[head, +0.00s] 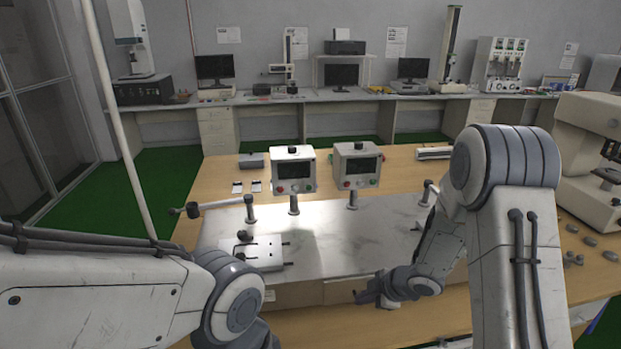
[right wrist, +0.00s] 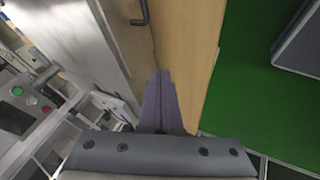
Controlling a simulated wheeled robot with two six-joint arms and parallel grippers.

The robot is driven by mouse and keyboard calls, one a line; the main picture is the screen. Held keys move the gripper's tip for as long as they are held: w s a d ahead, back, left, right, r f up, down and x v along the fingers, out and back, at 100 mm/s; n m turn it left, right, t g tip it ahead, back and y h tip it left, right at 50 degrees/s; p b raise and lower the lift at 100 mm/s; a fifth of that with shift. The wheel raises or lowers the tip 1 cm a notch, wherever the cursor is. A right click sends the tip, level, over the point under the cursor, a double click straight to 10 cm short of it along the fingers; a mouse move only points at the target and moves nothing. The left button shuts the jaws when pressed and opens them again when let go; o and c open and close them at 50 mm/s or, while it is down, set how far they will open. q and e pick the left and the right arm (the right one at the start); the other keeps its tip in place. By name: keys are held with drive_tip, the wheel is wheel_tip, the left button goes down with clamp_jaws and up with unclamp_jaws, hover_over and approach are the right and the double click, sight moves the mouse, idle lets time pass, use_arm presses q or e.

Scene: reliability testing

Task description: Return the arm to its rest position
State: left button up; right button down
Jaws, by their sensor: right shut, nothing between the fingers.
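My right arm (head: 500,190) comes in from the right of the head view and bends down at its thick grey joint toward the bench's near edge. My right gripper (head: 368,297) hangs in front of the near side of the metal-topped test machine (head: 330,228). In the right wrist view its two grey fingers (right wrist: 160,84) are together with nothing between them. My left arm (head: 100,285) reaches in from the lower left. Its gripper is out of view.
Two control boxes with screens (head: 294,171) (head: 357,166) stand on posts at the machine's back. A microscope-like instrument (head: 596,165) and several grey pieces (head: 590,241) are on the right of the wooden table (head: 222,178). Green floor (right wrist: 245,90) lies beside the table.

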drive_tip(key=s+a+r+m+h, duration=0.2)
drive_tip(key=s+a+r+m, duration=0.1)
drive_tip(key=r, duration=0.3)
drive_tip(key=s+a+r+m+h, duration=0.2)
drive_tip(key=s+a+r+m, duration=0.1)
drive_tip(key=s+r, duration=0.15)
drive_tip(key=s+a+r+m+g, duration=0.2)
drive_tip(key=s, duration=0.8)
drive_tip(key=s+a+r+m+g, duration=0.2)
drive_tip(key=s+a+r+g, duration=0.1)
drive_tip(key=s, duration=0.8)
drive_tip(key=shift+s+r+y, duration=0.15)
drive_tip(key=shift+r+y, duration=0.15)
